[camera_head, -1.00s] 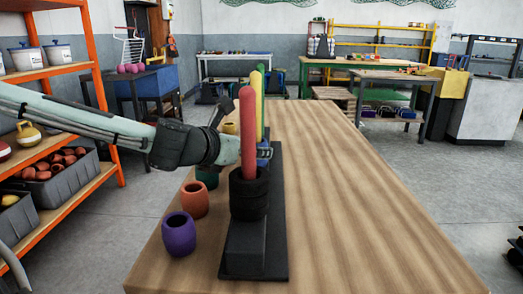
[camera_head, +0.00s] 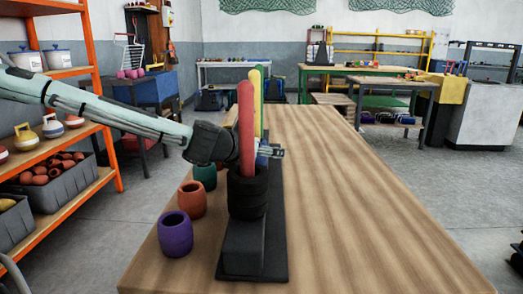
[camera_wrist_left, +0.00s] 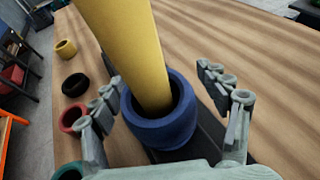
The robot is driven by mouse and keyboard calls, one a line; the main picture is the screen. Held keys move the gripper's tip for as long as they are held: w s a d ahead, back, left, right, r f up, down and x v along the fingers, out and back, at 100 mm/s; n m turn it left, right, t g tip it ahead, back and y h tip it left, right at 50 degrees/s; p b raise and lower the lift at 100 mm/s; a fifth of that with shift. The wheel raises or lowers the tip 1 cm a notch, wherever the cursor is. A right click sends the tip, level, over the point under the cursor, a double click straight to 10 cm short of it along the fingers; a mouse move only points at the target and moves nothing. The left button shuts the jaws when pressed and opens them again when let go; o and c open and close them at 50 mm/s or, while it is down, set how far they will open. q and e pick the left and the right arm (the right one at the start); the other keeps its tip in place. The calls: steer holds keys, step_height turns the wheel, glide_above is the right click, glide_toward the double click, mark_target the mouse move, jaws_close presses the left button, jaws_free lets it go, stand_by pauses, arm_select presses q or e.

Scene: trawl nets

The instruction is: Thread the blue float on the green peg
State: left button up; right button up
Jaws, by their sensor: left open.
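The blue float (camera_wrist_left: 168,133) sits around the yellow peg (camera_wrist_left: 128,45) in the left wrist view, low on it. My left gripper (camera_wrist_left: 158,80) is open, with its fingers on either side of the float and peg; I see no clear contact. In the head view my left gripper (camera_head: 276,152) reaches in behind the red peg (camera_head: 246,125), by the lower part of the yellow peg (camera_head: 257,95). Only a bit of blue shows there. The green peg is mostly hidden behind the yellow one. My right gripper is not in view.
Black rings (camera_head: 247,195) are stacked around the red peg on the dark base (camera_head: 243,250). Purple (camera_head: 175,235), orange (camera_head: 192,200) and teal (camera_head: 205,176) floats stand left of it on the wooden table (camera_head: 360,220). The table's right side is clear.

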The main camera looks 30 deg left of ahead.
arm_select(q)
steer(key=c, duration=1.4)
steer(key=shift+c, duration=0.4)
steer(key=o, duration=1.4)
steer(key=shift+s, duration=0.1)
steer(key=v, duration=1)
steer(key=shift+r, duration=0.15)
steer(key=shift+v, duration=0.9)
